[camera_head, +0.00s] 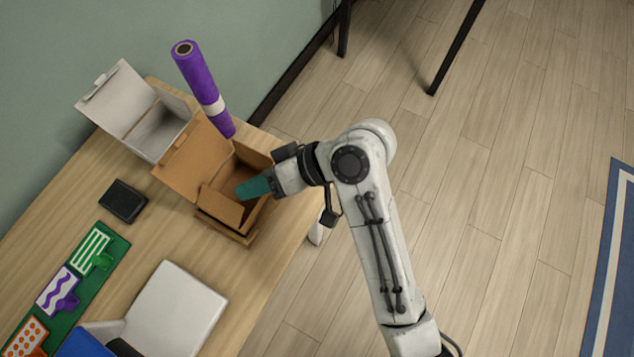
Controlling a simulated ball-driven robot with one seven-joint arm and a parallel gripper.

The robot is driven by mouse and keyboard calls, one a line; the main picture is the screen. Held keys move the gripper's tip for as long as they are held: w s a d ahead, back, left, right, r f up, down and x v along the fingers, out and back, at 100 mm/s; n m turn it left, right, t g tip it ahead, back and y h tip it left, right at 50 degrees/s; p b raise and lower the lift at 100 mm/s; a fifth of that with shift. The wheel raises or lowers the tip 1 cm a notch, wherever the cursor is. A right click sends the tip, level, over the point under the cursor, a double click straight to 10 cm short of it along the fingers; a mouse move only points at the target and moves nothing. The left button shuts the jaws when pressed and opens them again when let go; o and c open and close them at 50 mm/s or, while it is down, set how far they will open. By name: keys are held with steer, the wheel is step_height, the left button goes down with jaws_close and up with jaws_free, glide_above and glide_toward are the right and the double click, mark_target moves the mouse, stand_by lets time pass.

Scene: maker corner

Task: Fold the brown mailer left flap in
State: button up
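The brown mailer (247,240) sits on the wooden table with its lid (190,160) raised toward the back left. Its left flap (220,207) stands up along the lower-left side, tilted rather than lying flat inside. Another flap (252,157) stands at the upper-right side. My gripper (250,188) reaches in from the right, with its teal fingers over the mailer's opening, close to the left flap. The fingers overlap from this angle, so I cannot tell whether they are open or touch the flap. Part of the mailer's inside is hidden behind them.
A white box (165,133) with a raised lid stands behind the mailer, beside an upright purple roll (196,75). A black block (123,201), a green mat (112,247) with patterned cards, and a white box (175,310) are to the left and front. Bare table lies between them.

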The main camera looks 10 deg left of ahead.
steer(key=w+d+f+h, duration=0.1)
steer(key=d+f, duration=0.1)
steer(key=d, duration=0.1)
steer(key=w+d+f+m+t, duration=0.1)
steer(key=d+f, duration=0.1)
steer(key=d, duration=0.1)
steer(key=w+d+f+m+h, duration=0.1)
steer(key=d+f, duration=0.2)
steer(key=d, duration=0.1)
steer(key=shift+w+f+t+h+b, duration=0.1)
steer(key=shift+w+t+h+b, duration=0.2)
steer(key=shift+b, duration=0.05)
steer(key=shift+c, duration=0.2)
